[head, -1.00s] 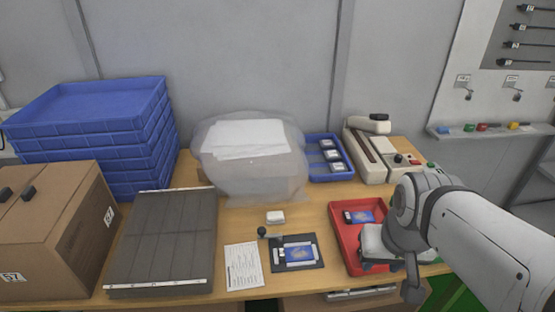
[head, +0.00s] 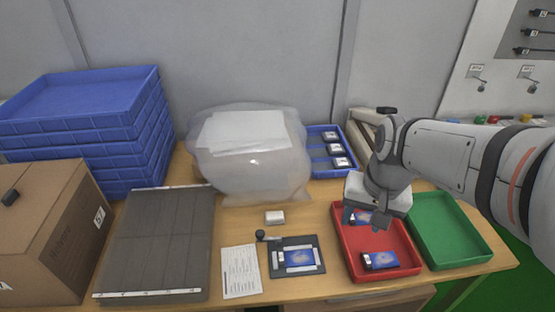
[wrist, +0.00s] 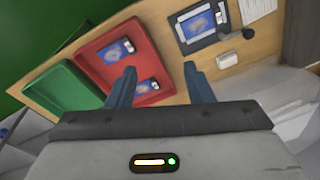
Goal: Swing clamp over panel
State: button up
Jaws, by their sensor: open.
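The clamp, a black knob on a short arm (head: 261,236), is at the back left corner of a dark fixture (head: 275,268). A blue-faced panel (head: 298,259) lies in the fixture. The clamp knob appears to be off to the side of the panel, not over it. In the wrist view the knob (wrist: 249,33) and panel (wrist: 199,23) are at upper right. My gripper (head: 363,220) is open and empty above the back of the red tray (head: 350,262); its fingers (wrist: 160,68) are well apart in the wrist view.
Two more panels lie in the red tray, one at the front (head: 380,260) and one behind the fingers. A green tray (head: 450,230) is empty. A small white block (head: 275,217), paper sheet (head: 240,270) and plastic-wrapped bundle (head: 250,155) are near the fixture.

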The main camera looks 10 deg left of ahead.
jog(key=w+a+f+m+g, duration=0.2)
jog(key=w+a+f, duration=0.1)
jog(key=w+a, duration=0.5)
jog(key=m+g+y, duration=0.1)
jog(key=m+g, duration=0.2)
send_near(261, 232)
jog(key=p+x, duration=0.1)
jog(key=x, duration=0.7)
jog(key=shift+f, duration=0.15)
